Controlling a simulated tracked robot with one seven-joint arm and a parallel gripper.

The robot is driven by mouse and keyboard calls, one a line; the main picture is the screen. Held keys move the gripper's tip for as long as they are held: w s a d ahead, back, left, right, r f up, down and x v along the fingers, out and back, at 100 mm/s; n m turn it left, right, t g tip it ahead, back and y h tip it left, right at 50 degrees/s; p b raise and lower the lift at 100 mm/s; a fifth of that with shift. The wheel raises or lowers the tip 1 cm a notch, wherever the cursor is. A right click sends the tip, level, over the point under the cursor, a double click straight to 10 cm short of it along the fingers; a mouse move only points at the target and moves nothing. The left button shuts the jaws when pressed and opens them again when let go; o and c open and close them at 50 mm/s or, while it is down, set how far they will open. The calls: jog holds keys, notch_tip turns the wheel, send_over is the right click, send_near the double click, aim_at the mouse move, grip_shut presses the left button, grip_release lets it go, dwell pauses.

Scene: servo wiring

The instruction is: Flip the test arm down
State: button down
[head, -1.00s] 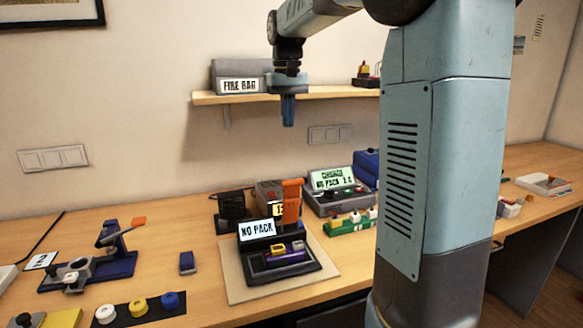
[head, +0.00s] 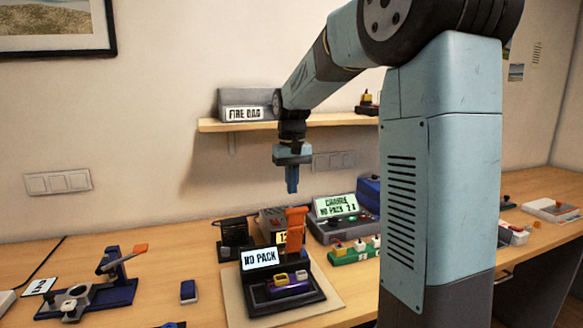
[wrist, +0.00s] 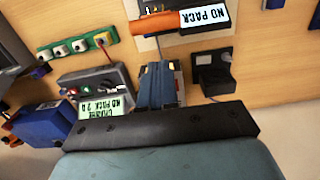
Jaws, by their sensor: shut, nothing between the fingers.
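The tester (head: 285,303) is a black unit on a pale mat, with a "NO PACK" display (head: 260,258). Its orange test arm (head: 295,230) stands upright at the back of the unit. In the wrist view the orange arm (wrist: 150,25) shows at the top, next to the "NO PACK" display (wrist: 205,15). A purple block with yellow and white tops (head: 290,285) sits on the tester. My gripper (head: 292,186) is shut and empty, pointing down above the orange arm and apart from it. Its blue fingers (wrist: 155,70) also show in the wrist view.
A charger reading "CHARGE NO PACK" (head: 335,206) and a green strip with several knobs (head: 352,252) stand right of the tester. A dark stand (head: 233,235) is behind left. A shelf (head: 215,126) holds a "FIRE BAG" box (head: 245,98). A blue clamp fixture (head: 110,292) is at left.

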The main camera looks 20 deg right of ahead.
aim_at(296, 223)
jog(key=shift+s+f, duration=1.2)
jog(key=shift+s, duration=0.2)
jog(key=shift+s+d, duration=0.1)
